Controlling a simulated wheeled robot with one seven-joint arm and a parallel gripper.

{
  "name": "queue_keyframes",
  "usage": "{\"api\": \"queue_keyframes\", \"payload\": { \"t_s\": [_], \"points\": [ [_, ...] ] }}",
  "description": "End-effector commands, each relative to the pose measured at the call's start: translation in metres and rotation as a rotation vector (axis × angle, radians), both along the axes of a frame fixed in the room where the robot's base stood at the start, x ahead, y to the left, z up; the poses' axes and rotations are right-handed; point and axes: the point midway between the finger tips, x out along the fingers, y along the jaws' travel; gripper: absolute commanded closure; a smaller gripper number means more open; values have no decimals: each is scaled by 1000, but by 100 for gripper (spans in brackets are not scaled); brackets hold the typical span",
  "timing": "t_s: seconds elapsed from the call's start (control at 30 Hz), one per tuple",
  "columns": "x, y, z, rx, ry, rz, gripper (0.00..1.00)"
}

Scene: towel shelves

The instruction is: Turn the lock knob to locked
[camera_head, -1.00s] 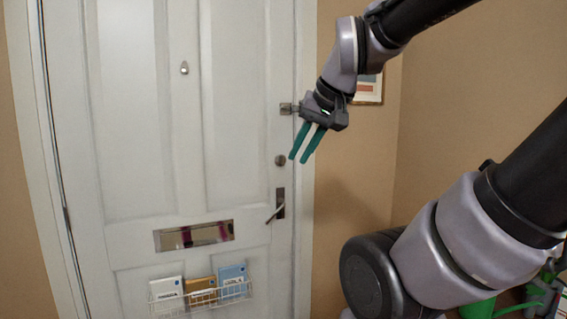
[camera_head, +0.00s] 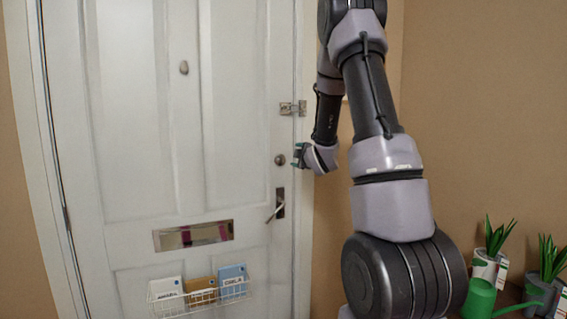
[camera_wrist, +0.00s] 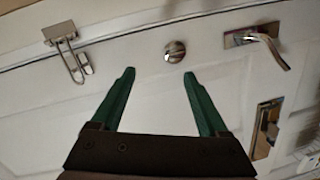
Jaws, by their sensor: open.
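The lock knob (camera_head: 280,160) is a small round metal knob on the white door (camera_head: 130,150), above the lever handle (camera_head: 279,204). In the wrist view the knob (camera_wrist: 175,51) shows just beyond my fingertips, nearer the right one, with a slot-like line across its face. My gripper (camera_head: 296,155) is just right of the knob in the head view, green fingers toward the door. In the wrist view my gripper (camera_wrist: 158,75) is open and empty, its two green fingers apart. I see no contact with the knob.
A metal latch (camera_head: 292,108) sits above the knob at the door's edge. A mail slot (camera_head: 193,235) and a wire basket (camera_head: 200,296) with cards are lower on the door. Potted plants (camera_head: 490,262) and a green watering can (camera_head: 480,298) stand at lower right.

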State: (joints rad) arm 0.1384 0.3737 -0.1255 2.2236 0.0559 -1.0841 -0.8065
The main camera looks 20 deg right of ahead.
Motion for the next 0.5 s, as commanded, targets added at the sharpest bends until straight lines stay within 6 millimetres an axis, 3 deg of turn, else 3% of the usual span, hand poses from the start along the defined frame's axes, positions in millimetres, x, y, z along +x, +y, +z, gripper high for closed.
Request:
{"api": "queue_keyframes", "payload": {
  "t_s": [0.03, 0.2, 0.37, 0.5],
  "points": [
    [8, -2, -18, -73, -17, 30, 22],
    [20, 0, -44, -255, -86, 105, 22],
    [25, 2, -50, -309, -112, 129, 22],
    [42, 3, -50, -309, -114, 131, 22]
  ]
}}
